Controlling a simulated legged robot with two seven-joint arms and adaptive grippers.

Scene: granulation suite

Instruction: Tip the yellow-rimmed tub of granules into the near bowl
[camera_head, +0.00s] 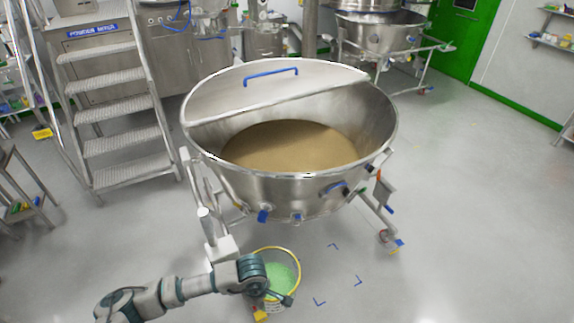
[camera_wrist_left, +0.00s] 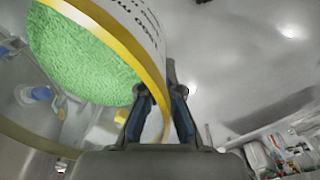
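The yellow-rimmed tub (camera_head: 297,268) holds green granules (camera_head: 280,277) and is in front of the near bowl, low in the head view. My left gripper (camera_head: 287,299) is at its near rim. In the left wrist view, my left gripper's fingers (camera_wrist_left: 160,112) lie on either side of the tub's wall (camera_wrist_left: 147,67) and are shut on it; the granules (camera_wrist_left: 75,58) are inside. I cannot tell whether the tub is off the floor. The near bowl (camera_head: 290,190) is large, steel, and holds brown material (camera_head: 290,146). My right gripper is not in view.
A half lid (camera_head: 260,92) with a blue handle covers the bowl's far side. The bowl stands on a frame with feet (camera_head: 391,243). Metal steps (camera_head: 115,115) stand at the left, and another bowl (camera_head: 380,38) is behind. Blue corner marks (camera_head: 357,281) lie on clear floor.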

